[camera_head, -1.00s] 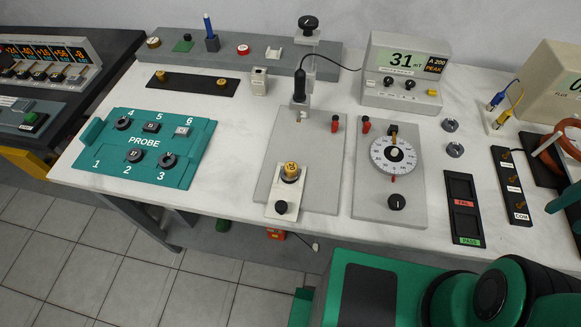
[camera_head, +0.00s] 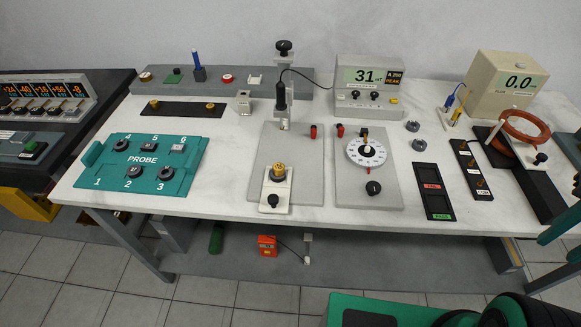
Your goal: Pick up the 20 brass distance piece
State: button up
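A brass piece (camera_head: 278,173) with a yellowish top stands upright on a small white plate (camera_head: 276,196) at the front of the left grey board. The marking on its top is too small to read surely. Two more small brass pieces, one at left (camera_head: 154,104) and one at right (camera_head: 210,106), sit on a black strip (camera_head: 182,110) at the back left; no number shows on them. I cannot tell by reading which one is the 20. My gripper is not in view; only green and dark parts of my body show at the right edge and lower right.
The teal PROBE tray (camera_head: 112,181) holds several dark and grey pieces at left. A vertical probe stand (camera_head: 283,95) rises behind the brass piece. A dial board (camera_head: 391,193), black PASS/FAIL tray (camera_head: 433,190) and copper-coloured ring (camera_head: 525,127) lie to the right. Bare white table separates tray and board.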

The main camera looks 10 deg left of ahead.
aim_at(278, 168)
jog(key=z, duration=2.3)
jog(key=k, duration=1.85)
jog(key=u, duration=1.7)
jog(key=i, duration=0.5)
jog(key=u, duration=0.3)
